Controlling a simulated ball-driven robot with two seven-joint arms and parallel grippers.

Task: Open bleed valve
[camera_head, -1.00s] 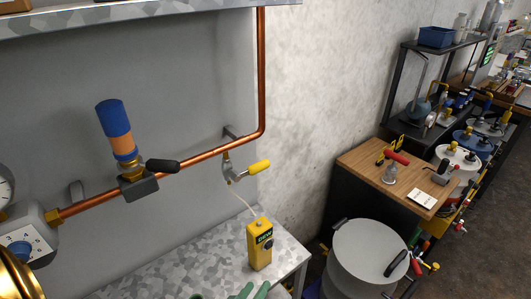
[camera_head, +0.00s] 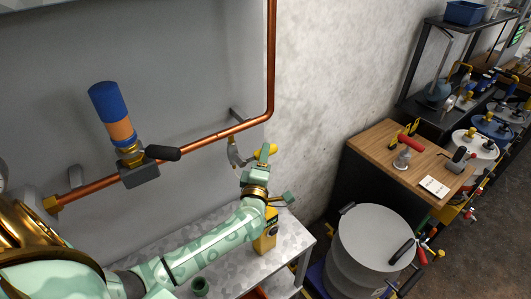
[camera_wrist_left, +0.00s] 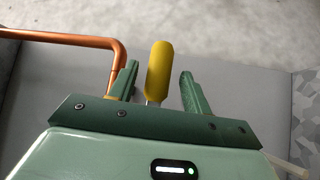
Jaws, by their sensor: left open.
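The bleed valve (camera_head: 235,156) hangs from the copper pipe on the grey wall panel, and its yellow handle (camera_head: 271,149) points right. My left gripper (camera_head: 262,158) is at the handle and covers part of it. In the left wrist view the yellow handle (camera_wrist_left: 159,72) stands between the two green fingers of my left gripper (camera_wrist_left: 158,88). The fingers are open, with a gap on each side of the handle. My right gripper is not in view.
A yellow meter (camera_head: 265,238) stands on the grey bench (camera_head: 228,275) under my left arm, partly hidden. A black-handled valve (camera_head: 163,153) sits left on the copper pipe (camera_head: 205,142). A grey drum (camera_head: 375,240) stands right, beside a wooden-topped cabinet (camera_head: 375,145).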

